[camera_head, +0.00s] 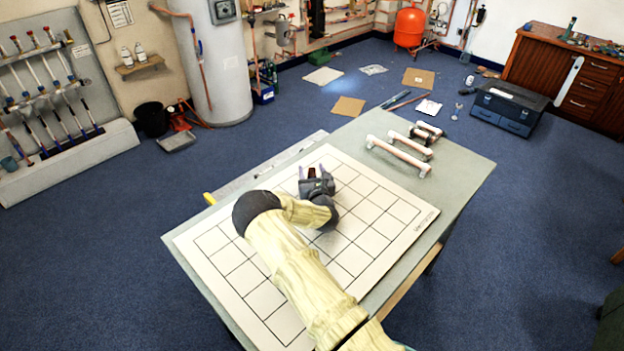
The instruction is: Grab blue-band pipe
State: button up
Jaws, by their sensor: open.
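Several short copper pipes with pale ends lie at the far right part of the table. The nearest and longest pipe (398,156) lies at a slant, with a second pipe (410,145) just behind it and shorter pieces (428,130) beyond. No blue band can be made out on them at this size. My gripper (313,173) is open above the gridded white sheet (400,235), to the left of the pipes and apart from them. Its fingers point towards the back of the table. I see nothing between them.
The grey-green table (462,165) is clear around the sheet's right edge. A rack (45,85) with several banded pipes stands at the left wall. A grey tank (215,60), dark toolbox (508,107) and wooden cabinet (590,85) stand beyond the table. Blue carpet surrounds it.

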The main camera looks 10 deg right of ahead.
jog(key=shift+a, duration=0.1)
jog(key=shift+a, duration=0.1)
grip_shut()
notch_tip(320, 180, up, 10)
jog(key=b, duration=0.1)
dwell(0.4)
dwell(0.4)
